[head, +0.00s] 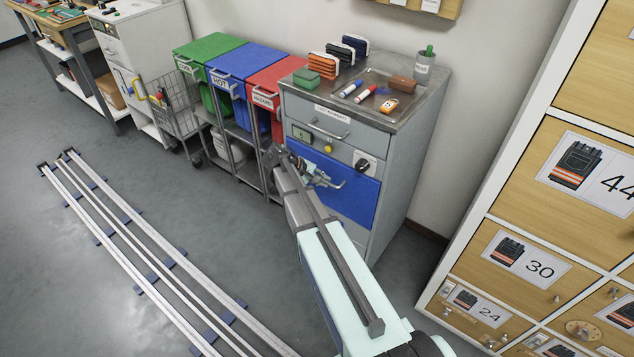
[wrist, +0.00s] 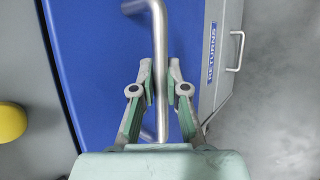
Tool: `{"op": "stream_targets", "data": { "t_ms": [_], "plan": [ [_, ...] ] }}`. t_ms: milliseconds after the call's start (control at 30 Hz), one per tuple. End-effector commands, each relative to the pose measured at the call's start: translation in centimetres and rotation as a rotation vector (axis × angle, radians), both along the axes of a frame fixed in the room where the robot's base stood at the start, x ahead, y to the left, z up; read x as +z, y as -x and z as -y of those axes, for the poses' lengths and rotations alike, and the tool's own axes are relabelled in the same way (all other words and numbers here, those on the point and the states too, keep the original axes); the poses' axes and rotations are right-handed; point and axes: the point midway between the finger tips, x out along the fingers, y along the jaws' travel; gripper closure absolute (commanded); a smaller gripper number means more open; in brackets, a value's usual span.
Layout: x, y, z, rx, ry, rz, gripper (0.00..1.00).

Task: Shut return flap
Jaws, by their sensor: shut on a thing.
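The return flap is the blue panel (head: 352,192) on the front of a grey cabinet (head: 400,165). It also fills much of the wrist view (wrist: 95,60). A bar handle (wrist: 160,45) of bare metal stands out from it. My gripper (wrist: 160,85) has its two fingers on either side of this handle and is shut on it. In the head view my gripper (head: 318,178) is in front of the flap and hides part of it. A dark line runs along one flap edge in the wrist view. I cannot tell whether the flap sits fully flush.
Above the flap are a yellow button (head: 328,150), a black knob (head: 363,164) and a drawer (head: 335,125). Red (head: 268,85), blue (head: 238,75) and green (head: 205,60) bins stand left. Numbered lockers (head: 530,255) stand right. Floor rails (head: 140,255) lie at left.

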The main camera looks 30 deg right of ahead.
Motion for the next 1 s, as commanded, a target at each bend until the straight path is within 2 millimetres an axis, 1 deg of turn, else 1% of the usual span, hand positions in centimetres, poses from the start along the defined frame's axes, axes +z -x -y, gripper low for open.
{"op": "stream_targets", "data": {
  "t_ms": [33, 200, 633, 667, 1000],
  "plan": [
    [0.25, -0.22, 0.32, -0.001, 0.001, 0.000, 1.00],
    [0.26, -0.43, 0.87, -0.001, 0.002, 0.001, 1.00],
    [0.29, -0.61, 1.17, 0.000, 0.008, 0.004, 1.00],
    [0.30, -0.61, 1.18, 0.000, 0.008, 0.004, 0.77],
    [0.43, -0.55, 0.85, -0.001, 0.004, 0.003, 0.76]
  ]
}}
